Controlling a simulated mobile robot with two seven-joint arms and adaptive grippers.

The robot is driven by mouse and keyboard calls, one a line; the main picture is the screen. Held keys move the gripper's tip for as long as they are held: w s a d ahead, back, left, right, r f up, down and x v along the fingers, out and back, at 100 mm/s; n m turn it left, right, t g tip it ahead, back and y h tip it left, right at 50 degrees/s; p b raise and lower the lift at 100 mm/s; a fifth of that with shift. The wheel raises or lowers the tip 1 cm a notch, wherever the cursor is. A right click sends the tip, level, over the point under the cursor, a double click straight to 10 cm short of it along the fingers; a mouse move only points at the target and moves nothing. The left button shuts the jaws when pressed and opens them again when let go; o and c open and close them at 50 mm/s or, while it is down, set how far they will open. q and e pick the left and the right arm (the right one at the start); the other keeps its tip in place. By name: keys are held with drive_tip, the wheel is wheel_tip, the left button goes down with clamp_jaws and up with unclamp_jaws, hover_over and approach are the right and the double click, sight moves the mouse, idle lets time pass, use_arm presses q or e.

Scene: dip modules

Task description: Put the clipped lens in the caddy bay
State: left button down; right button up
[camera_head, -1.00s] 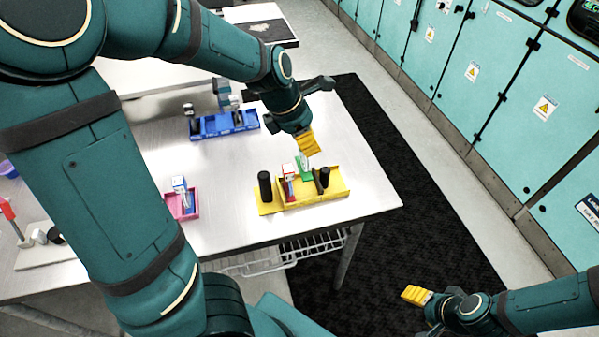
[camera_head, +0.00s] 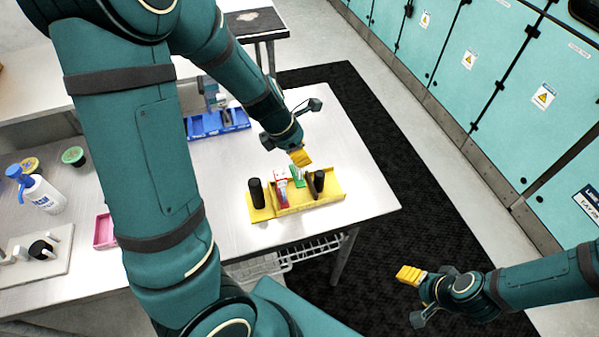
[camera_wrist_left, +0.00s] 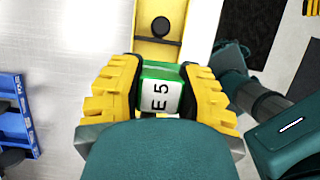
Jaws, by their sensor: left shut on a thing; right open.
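My left gripper (camera_head: 300,158) is shut on a green piece (camera_head: 297,176) with a white face. In the left wrist view the piece (camera_wrist_left: 160,92) reads "E 5" between the yellow fingers. The piece is low over or inside the yellow caddy (camera_head: 333,192); I cannot tell whether it touches the floor. A red-and-white piece (camera_head: 281,188) stands in the caddy just left of it. Black posts stand at the caddy's left (camera_head: 257,192) and right (camera_head: 319,181). My right gripper (camera_head: 408,276) is open and empty, away from the table.
A blue tray (camera_head: 220,124) stands behind the caddy, also at the left of the wrist view. A pink tray (camera_head: 105,230) is partly hidden by my left arm. A white bottle (camera_head: 42,195) stands at far left. Bare tabletop lies right of the caddy.

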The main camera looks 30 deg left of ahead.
sight(300, 173)
use_arm(q)
wheel_tip(300, 173, down, 4)
drive_tip(key=shift+f+b, duration=0.1)
drive_tip(key=shift+b, duration=0.65)
wheel_tip(300, 173, down, 5)
drive_tip(key=b, duration=0.2)
drive_tip(key=shift+r+b, duration=0.2)
drive_tip(key=shift+b, duration=0.2)
drive_tip(key=shift+r, duration=0.15)
drive_tip(key=c, duration=0.7)
unclamp_jaws()
drive_tip(key=shift+f, duration=0.2)
drive_tip(key=shift+r, duration=0.15)
